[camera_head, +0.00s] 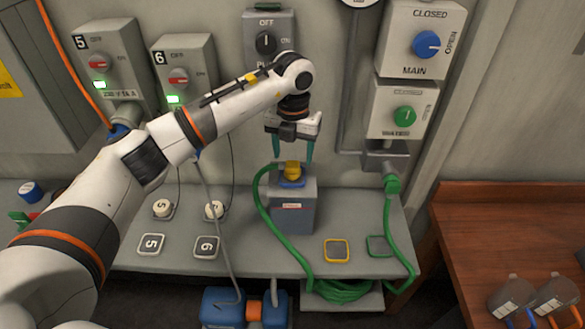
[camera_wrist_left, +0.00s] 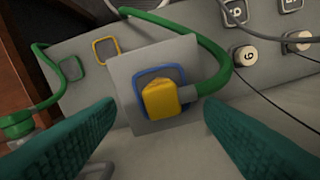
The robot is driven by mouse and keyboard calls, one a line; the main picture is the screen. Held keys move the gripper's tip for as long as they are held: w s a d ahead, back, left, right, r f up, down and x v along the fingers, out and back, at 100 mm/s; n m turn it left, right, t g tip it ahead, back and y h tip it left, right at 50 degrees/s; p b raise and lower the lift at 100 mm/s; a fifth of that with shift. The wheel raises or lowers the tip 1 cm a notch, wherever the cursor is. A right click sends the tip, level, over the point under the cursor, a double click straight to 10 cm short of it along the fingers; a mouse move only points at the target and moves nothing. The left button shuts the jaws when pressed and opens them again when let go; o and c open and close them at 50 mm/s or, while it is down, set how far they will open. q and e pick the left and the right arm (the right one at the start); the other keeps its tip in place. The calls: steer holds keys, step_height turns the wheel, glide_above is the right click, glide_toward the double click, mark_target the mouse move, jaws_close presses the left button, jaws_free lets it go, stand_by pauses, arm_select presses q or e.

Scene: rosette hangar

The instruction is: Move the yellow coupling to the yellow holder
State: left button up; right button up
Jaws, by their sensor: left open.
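The yellow coupling (camera_head: 292,169) sits on top of a grey box (camera_head: 293,213), inside a blue square outline (camera_head: 285,183). A green hose runs from the coupling. The coupling also shows in the left wrist view (camera_wrist_left: 161,99), between and beyond the fingers. The yellow holder, a yellow square outline (camera_head: 336,250), lies empty on the bench to the right of the box; it also shows in the left wrist view (camera_wrist_left: 105,51). My left gripper (camera_head: 292,158) is open, its teal fingers pointing down above the coupling. My right gripper is not in view.
A green square outline (camera_head: 379,246) lies right of the yellow one. The green hose (camera_head: 270,222) loops down the box's left side to a coil below the bench. White plugs (camera_head: 162,208) with cables stand at left. A wooden table (camera_head: 500,235) is at right.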

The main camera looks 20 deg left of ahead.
mark_target(292, 164)
arm_select(q)
steer(key=shift+f, duration=0.15)
step_height(292, 164, down, 4)
steer(key=p, duration=0.3)
steer(key=shift+w+a+f, duration=0.1)
steer(key=shift+f, duration=0.35)
steer(key=c, duration=1.1)
step_height(292, 164, up, 10)
steer(key=b, duration=0.4)
steer(key=shift+w+f, duration=0.1)
steer(key=shift+f, duration=0.1)
steer(key=shift+r, duration=0.25)
